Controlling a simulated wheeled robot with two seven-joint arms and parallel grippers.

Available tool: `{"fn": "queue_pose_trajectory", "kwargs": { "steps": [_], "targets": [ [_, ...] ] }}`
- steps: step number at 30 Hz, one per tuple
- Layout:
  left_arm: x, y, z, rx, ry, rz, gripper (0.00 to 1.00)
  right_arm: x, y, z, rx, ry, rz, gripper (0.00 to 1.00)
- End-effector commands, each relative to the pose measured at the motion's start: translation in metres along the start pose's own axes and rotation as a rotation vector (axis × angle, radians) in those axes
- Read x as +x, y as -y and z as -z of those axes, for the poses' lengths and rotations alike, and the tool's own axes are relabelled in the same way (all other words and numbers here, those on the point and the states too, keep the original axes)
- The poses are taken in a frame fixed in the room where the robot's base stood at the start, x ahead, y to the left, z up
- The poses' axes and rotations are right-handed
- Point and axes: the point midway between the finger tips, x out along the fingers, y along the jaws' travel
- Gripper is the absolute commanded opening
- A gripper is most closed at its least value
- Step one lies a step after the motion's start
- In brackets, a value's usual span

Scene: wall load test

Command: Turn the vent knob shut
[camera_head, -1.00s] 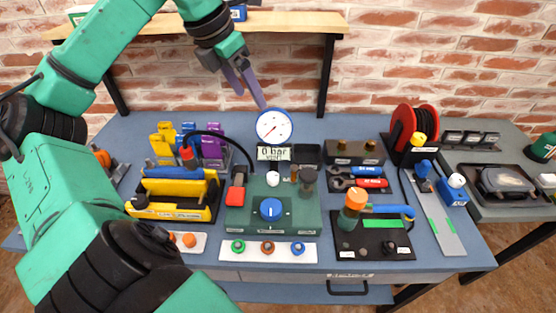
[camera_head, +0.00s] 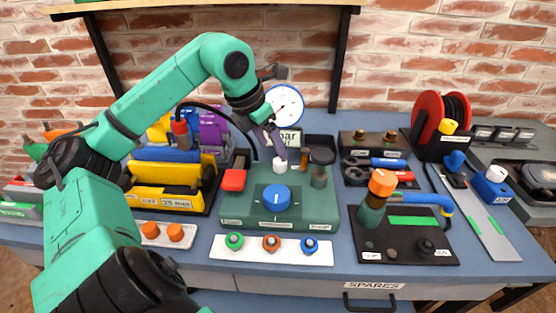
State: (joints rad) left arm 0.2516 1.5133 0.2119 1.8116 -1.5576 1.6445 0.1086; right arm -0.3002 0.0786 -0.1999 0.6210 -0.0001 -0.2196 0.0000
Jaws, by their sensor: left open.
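A green pump unit (camera_head: 235,208) stands in the middle of the bench. A small white knob (camera_head: 280,166) sits at its back, and a large blue knob (camera_head: 277,197) sits on its front top. No readable label shows which is the vent knob. My left gripper (camera_head: 270,157) is open and points down at the white knob, its fingertips close above or beside it; contact cannot be told. My right gripper is out of view.
A red block (camera_head: 233,180), a brown cylinder (camera_head: 304,160) and a dark-capped post (camera_head: 320,170) stand close around the white knob. A yellow rack (camera_head: 170,196) is on the left, and an orange-topped tool (camera_head: 381,183) on the right. A white strip with rings (camera_head: 253,247) lies in front.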

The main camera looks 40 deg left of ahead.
Motion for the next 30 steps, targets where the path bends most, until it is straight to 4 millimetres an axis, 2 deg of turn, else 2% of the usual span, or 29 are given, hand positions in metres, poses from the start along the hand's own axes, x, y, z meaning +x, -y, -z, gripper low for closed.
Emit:
{"fn": "queue_pose_trajectory", "kwargs": {
  "steps": [3,7,11,17,23,30],
  "targets": [
    [0.028,0.001,0.000,0.000,-0.003,0.003,0.74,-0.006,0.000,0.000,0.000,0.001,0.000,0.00],
    [0.050,0.000,-0.001,-0.001,0.000,0.002,0.74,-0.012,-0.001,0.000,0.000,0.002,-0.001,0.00],
    [0.060,0.000,0.000,0.001,0.000,0.000,0.74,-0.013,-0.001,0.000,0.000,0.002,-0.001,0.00],
    [0.061,0.000,0.000,0.001,0.001,-0.001,0.74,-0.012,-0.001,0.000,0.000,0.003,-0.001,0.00],
    [0.061,0.000,0.000,0.001,0.001,-0.001,0.01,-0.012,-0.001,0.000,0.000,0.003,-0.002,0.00],
    [0.061,0.000,0.000,0.009,0.001,0.002,0.00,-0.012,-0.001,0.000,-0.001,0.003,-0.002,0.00]
  ]
}}
